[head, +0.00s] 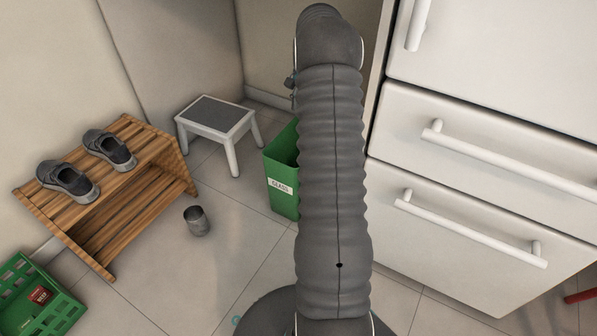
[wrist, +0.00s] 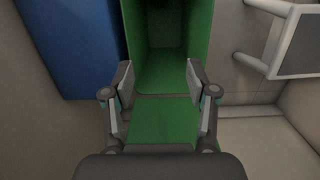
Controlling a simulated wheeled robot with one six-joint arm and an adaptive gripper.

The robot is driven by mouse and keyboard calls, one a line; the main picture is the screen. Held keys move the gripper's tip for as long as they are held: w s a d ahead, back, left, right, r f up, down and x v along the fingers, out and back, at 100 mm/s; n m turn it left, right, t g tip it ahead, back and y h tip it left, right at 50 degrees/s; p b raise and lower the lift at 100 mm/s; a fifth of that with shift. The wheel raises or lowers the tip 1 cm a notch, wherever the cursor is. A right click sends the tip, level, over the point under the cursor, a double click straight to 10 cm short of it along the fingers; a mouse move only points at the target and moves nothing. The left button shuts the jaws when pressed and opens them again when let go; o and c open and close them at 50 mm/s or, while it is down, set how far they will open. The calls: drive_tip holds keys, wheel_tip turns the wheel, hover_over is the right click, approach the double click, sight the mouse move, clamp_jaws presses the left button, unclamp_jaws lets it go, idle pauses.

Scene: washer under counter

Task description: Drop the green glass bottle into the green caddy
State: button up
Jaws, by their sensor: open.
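The green caddy (head: 280,185), with a white label reading GLASS, stands on the floor beside the white drawers, partly hidden behind my arm in the head view. In the wrist view the caddy (wrist: 207,25) opens between and beyond my fingers, and its inside is shadowed. My gripper (wrist: 158,78) is open with nothing between its fingers, over the caddy. The gripper is mostly hidden by my arm in the head view. I see no green glass bottle in either view, and I cannot tell whether one lies inside the caddy.
A blue bin (wrist: 70,45) stands beside the caddy. A grey-topped step stool (head: 215,115) is left of it. A wooden rack (head: 150,190) holds grey shoes (head: 68,181). A grey cup (head: 196,221) stands on the floor. A green crate (head: 50,318) is at lower left.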

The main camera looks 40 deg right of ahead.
wheel_tip(320, 180, up, 11)
drive_tip(key=d, duration=0.1)
drive_tip(key=shift+w, duration=0.25)
drive_tip(key=shift+d, duration=0.1)
idle(0.4)
wheel_tip(320, 180, down, 5)
drive_tip(key=s+a+n, duration=0.3)
drive_tip(key=s+a+r+n+t+p, duration=0.2)
drive_tip(key=s+a+r, duration=0.3)
drive_tip(key=s+a, duration=0.4)
drive_tip(key=s+a+r+n+t+p, duration=0.2)
drive_tip(key=s+a+r+n, duration=0.3)
drive_tip(key=s+a, duration=0.4)
drive_tip(key=s+a+r+n+t+h+p, duration=0.1)
drive_tip(key=s+a+r, duration=0.5)
drive_tip(key=a, duration=1.1)
drive_tip(key=s+n+t+p, duration=0.1)
drive_tip(key=s+n, duration=0.1)
drive_tip(key=s, duration=0.1)
drive_tip(key=shift+s+r+p, duration=0.3)
drive_tip(key=shift+s+r, duration=0.05)
drive_tip(key=shift+r, duration=0.05)
